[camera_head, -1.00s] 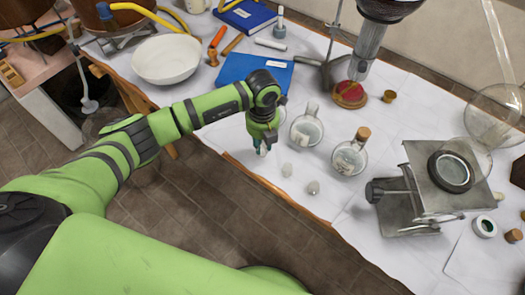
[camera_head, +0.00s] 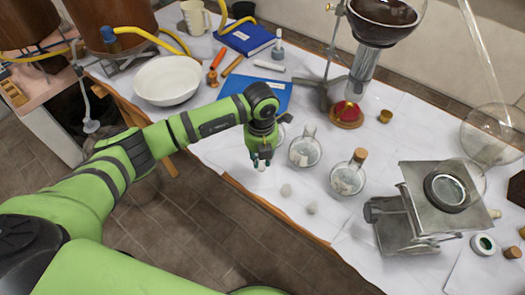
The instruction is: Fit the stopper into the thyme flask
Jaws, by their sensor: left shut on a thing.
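My left gripper (camera_head: 262,160) points down near the table's front edge, shut on a small pale stopper (camera_head: 262,167) that mostly hides between the fingertips. To its right stands a round clear flask (camera_head: 305,152) with an open neck and a white label. Further right is a similar labelled flask (camera_head: 347,179) with a cork in its neck. The labels are too small to read, so I cannot tell which is thyme. My right gripper is not in view.
A metal lab jack (camera_head: 405,215) stands at the right. A blue book (camera_head: 258,92) lies behind my gripper, with a white bowl (camera_head: 167,82) to the left. A stand with a red-topped base (camera_head: 347,112) is behind the flasks. The table's front edge is close.

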